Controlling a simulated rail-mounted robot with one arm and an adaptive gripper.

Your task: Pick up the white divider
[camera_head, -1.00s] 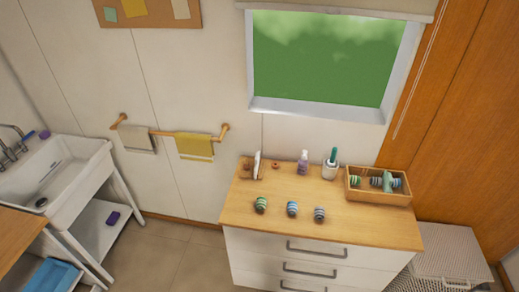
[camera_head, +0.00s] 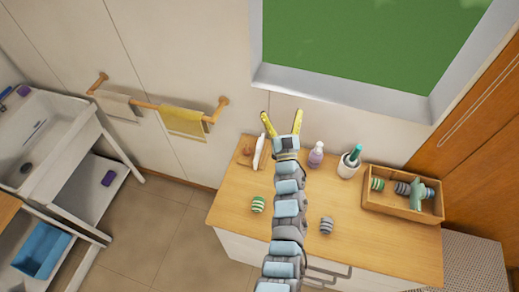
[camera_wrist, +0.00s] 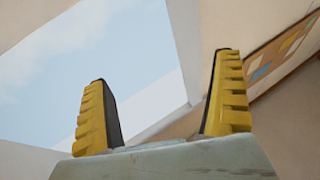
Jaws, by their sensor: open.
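A thin white upright piece (camera_head: 259,152), which looks like the white divider, stands near the back left of the wooden cart top (camera_head: 235,195). A small brown wooden piece (camera_head: 245,154) is beside it on the left. My gripper (camera_head: 282,125) is open and empty, with its yellow fingers pointing up near the wall, just right of the white piece in the picture. In the wrist view, the open fingers (camera_wrist: 164,75) face the window and wall, and no divider shows.
A purple bottle (camera_head: 316,154), a white holder with a green-topped item (camera_head: 350,161) and a wooden tray (camera_head: 402,212) with striped pieces stand to the right. Striped jars (camera_head: 257,204) (camera_head: 326,226) sit in front. My arm crosses the cart's middle.

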